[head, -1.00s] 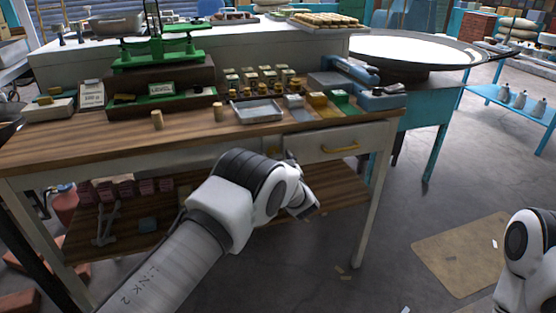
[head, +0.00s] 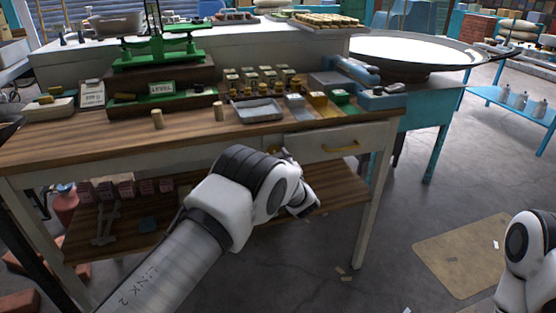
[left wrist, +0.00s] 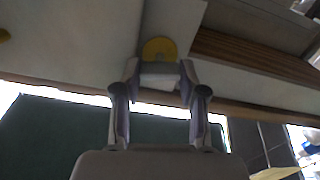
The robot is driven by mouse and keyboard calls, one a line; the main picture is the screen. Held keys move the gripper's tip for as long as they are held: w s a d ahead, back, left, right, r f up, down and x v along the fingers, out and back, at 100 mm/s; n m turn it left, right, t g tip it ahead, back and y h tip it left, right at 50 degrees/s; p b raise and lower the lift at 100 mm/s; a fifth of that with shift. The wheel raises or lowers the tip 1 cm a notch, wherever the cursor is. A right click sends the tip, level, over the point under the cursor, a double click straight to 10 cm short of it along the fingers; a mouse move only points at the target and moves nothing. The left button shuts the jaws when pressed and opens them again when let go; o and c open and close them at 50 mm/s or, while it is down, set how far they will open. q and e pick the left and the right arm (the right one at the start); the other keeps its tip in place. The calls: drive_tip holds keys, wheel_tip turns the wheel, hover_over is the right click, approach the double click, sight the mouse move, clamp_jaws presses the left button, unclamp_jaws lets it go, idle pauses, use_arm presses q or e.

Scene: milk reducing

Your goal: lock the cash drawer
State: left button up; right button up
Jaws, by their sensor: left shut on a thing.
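The cash drawer (head: 330,140) is a pale front under the wooden counter with a brass pull handle (head: 341,147), and it looks closed. A round brass lock plate (left wrist: 159,48) is straight ahead of my left gripper (left wrist: 160,78) in the left wrist view.
On the counter (head: 60,147) stand a green balance scale (head: 155,50), a metal tray (head: 258,110), small weights and two wooden pegs. A lower shelf (head: 150,230) holds pink boxes. A large round pan (head: 420,50) stands to the right.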

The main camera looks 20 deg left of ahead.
use_arm(q)
drive_tip(key=shift+a+f+n+b, duration=0.1)
drive_tip(key=shift+n+b, duration=2)
drive_tip(key=shift+n, duration=1.85)
drive_tip(key=shift+a+f+n+b, duration=0.1)
drive_tip(key=shift+n+b, duration=1.95)
drive_tip(key=shift+n, duration=1.9)
drive_tip(key=shift+r, duration=0.1)
drive_tip(key=o, duration=1.1)
drive_tip(key=shift+d, duration=0.1)
drive_tip(key=shift+o, duration=0.2)
